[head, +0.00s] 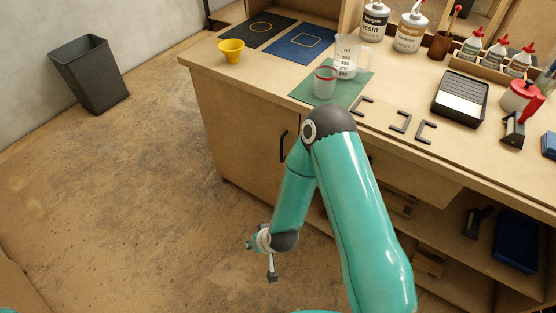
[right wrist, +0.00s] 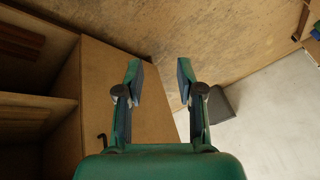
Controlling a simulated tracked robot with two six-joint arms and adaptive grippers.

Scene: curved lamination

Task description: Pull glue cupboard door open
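The cupboard door (head: 240,125) is a plain wooden panel at the left end of the bench front and looks shut. Its black bar handle (head: 283,146) is upright near the door's right edge, just left of my arm. In the right wrist view the door (right wrist: 135,110) is behind the left finger, and the handle (right wrist: 102,138) shows partly at lower left. My right gripper (head: 262,245) is low over the floor in front of the bench, below the handle in the picture. The right wrist view shows its fingers (right wrist: 158,75) apart with nothing between them. My left gripper is not in view.
The bench top (head: 210,72) holds a yellow cup (head: 231,51), a clear beaker (head: 346,57), bottles and a black tray (head: 460,96). Open shelves (head: 480,250) are to the right of the door. A grey bin (head: 88,75) stands far left; the floor between is clear.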

